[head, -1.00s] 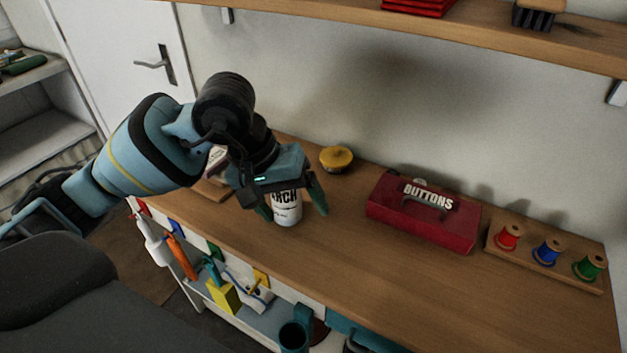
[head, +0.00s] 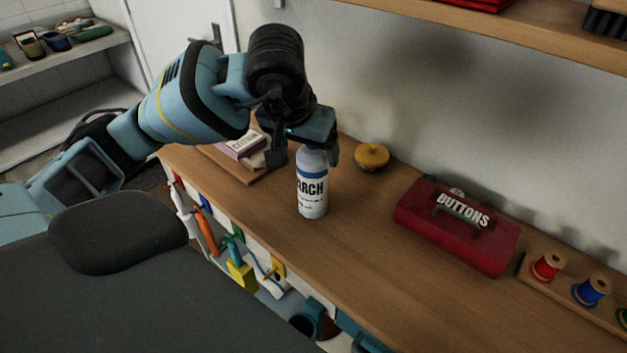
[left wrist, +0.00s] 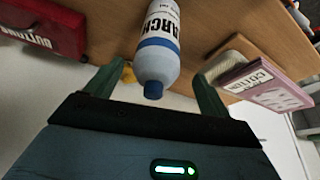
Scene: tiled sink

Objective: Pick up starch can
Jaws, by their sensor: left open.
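The starch can (head: 313,190) is white with a blue band and dark lettering reading "ARCH". It stands upright on the wooden worktop. My right gripper is not in view.
A yellow round object (head: 371,157) sits behind the can. A red buttons box (head: 458,228) and thread spools (head: 590,292) are to the right. A pink carton (head: 240,145) lies to the left. Tools hang along the front edge. A shelf (head: 530,35) runs above.

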